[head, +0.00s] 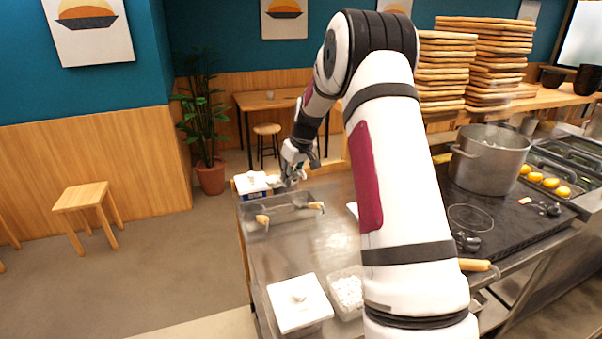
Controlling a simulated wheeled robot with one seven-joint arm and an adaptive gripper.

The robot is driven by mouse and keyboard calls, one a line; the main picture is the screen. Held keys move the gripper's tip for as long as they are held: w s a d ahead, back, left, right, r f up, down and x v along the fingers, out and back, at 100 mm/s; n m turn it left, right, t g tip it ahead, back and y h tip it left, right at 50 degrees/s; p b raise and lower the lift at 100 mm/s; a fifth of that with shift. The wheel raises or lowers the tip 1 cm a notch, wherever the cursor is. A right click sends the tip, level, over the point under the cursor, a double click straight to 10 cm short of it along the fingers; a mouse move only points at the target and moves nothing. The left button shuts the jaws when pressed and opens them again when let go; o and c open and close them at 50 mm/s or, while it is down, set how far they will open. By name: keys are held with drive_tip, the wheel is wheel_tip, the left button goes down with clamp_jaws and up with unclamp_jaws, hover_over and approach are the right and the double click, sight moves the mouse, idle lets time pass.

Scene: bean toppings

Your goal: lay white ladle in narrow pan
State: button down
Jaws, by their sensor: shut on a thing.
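My gripper (288,178) is at the far end of the steel counter, pointing down and shut. It holds a small pale thing that looks like part of the white ladle, mostly hidden by the fingers and too small to make out fully. A narrow grey metal pan (284,216) lies just in front of and below the gripper.
A white-lidded box (250,184) stands left of the gripper, close to it. Another white-lidded box (299,302) and a clear tub of white pieces (347,289) stand at the near end. A large pot (490,158) is on the stove. The counter's middle (305,245) is clear.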

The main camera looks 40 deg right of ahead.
drive_tip(key=shift+w+d+f, duration=0.15)
drive_tip(key=shift+d+f, duration=0.1)
drive_tip(key=shift+f, duration=0.4)
drive_tip(key=shift+w+d+f, duration=0.1)
drive_tip(key=shift+d+f, duration=0.15)
drive_tip(key=shift+f, duration=0.35)
drive_tip(key=shift+f+b, duration=0.8)
drive_tip(key=shift+f, duration=3.8)
drive_tip(key=c, duration=0.6)
unclamp_jaws()
drive_tip(key=s+r+p, duration=0.4)
drive_tip(key=s, duration=0.1)
drive_tip(key=s+r+p, duration=0.1)
drive_tip(key=s+p, duration=0.2)
drive_tip(key=shift+s+d+r, duration=0.1)
drive_tip(key=shift+s+r, duration=0.05)
drive_tip(key=shift+r, duration=0.25)
